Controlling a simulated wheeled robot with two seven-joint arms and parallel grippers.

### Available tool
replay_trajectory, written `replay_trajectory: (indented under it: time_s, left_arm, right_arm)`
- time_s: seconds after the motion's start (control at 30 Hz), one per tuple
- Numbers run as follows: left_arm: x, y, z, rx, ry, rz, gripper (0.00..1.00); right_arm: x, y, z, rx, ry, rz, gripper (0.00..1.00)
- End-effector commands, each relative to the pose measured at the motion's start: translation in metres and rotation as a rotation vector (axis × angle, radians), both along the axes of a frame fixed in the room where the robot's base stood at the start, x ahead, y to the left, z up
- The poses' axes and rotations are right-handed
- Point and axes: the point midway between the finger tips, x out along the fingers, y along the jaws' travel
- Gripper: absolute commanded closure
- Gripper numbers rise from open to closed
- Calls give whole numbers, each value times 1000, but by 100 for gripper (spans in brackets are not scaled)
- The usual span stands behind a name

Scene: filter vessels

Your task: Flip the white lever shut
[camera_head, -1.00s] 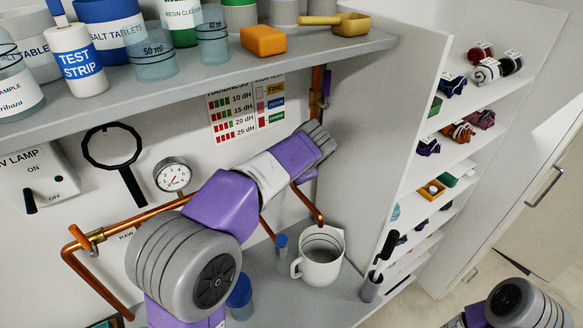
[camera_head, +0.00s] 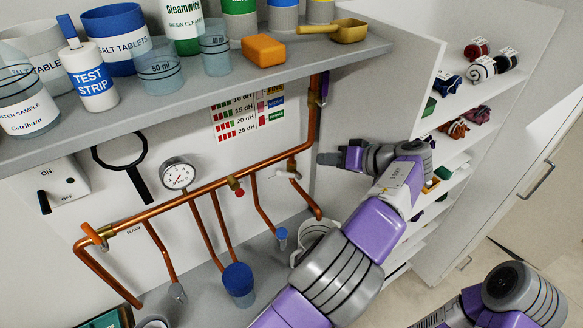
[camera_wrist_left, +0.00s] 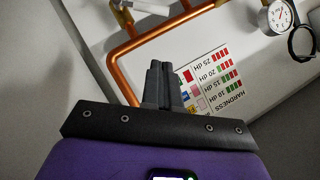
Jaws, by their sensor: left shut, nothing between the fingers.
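The white lever (camera_head: 287,174) sits on a brass fitting at the right end of the row of valves on the copper pipe in the head view. A pale lever, probably the same one, shows at the top of the left wrist view (camera_wrist_left: 148,8). My left gripper (camera_head: 326,158) is to the right of the white lever and apart from it. Its fingers point left, shut and empty. The left wrist view shows the two dark fingertips (camera_wrist_left: 159,68) pressed together. My right arm shows at the bottom right of the head view, but its gripper is not visible.
A copper pipe (camera_head: 205,189) carries a red valve (camera_head: 238,190), an orange lever (camera_head: 91,232) and a gauge (camera_head: 178,174). A loaded shelf (camera_head: 350,54) overhangs the panel. A white jug (camera_head: 312,240), partly hidden by my arm, and a blue-topped cup (camera_head: 238,282) stand below.

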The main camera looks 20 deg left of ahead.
Motion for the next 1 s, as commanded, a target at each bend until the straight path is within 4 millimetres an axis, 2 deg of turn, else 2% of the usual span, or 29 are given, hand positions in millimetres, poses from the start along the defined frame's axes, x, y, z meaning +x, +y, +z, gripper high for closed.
replay_trajectory:
  time_s: [0.43, 0.7, 1.0]
  left_arm:
    - [21, 81, -41, -2, 5, 2, 100]
    - [9, 94, -64, -1, 4, -1, 100]
    - [7, 97, -70, -2, 2, -2, 100]
  right_arm:
    - [0, 0, 6, 0, 0, 0, 57]
    - [0, 0, 7, 0, 0, 0, 57]
    - [0, 0, 8, 0, 0, 0, 57]
